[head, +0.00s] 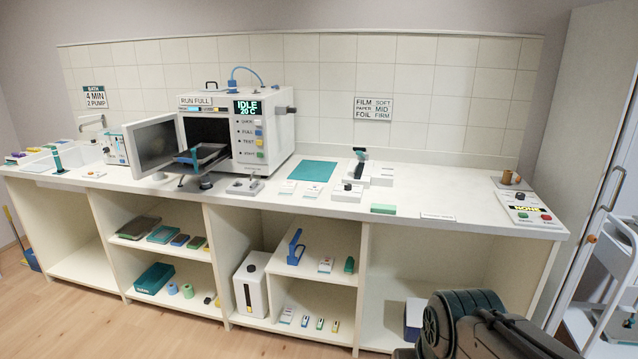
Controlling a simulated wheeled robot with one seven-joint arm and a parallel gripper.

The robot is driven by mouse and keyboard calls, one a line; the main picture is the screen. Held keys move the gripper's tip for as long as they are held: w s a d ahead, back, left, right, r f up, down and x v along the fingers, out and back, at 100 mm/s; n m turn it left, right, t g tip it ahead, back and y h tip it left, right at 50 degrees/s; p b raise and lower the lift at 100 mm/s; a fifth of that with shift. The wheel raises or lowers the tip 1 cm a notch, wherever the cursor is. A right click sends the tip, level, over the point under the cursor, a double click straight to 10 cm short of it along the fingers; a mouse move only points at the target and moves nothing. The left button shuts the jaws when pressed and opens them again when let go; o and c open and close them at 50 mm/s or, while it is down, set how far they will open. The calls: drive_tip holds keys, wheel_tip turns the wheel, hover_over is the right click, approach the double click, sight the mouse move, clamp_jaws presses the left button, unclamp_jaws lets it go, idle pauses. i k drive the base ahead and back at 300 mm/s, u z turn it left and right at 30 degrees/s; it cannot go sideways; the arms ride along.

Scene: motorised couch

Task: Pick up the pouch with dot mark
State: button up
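Two small white packets lie flat on the white counter, a left packet (288,187) and a right packet (311,191), in front of a teal mat (312,170). They may be pouches, but their marks are too small to read, so I cannot tell which has a dot. Another white packet (326,264) lies on the shelf below, and one more (287,315) lies on the lowest shelf. A dark, rounded part of my own arm fills the lower right of the head view. My gripper's fingers do not show.
A machine (262,132) reading IDLE stands on the counter with its door (154,146) open and a tray (200,156) at its mouth. A black-knobbed device (347,192) and green block (383,208) sit right of the packets. A white trolley (608,270) stands far right.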

sight(312, 193)
drive_tip(key=i, duration=2.1)
drive_tip(key=u, duration=1.35)
drive_tip(key=i, duration=0.65)
drive_tip(key=z, duration=1.15)
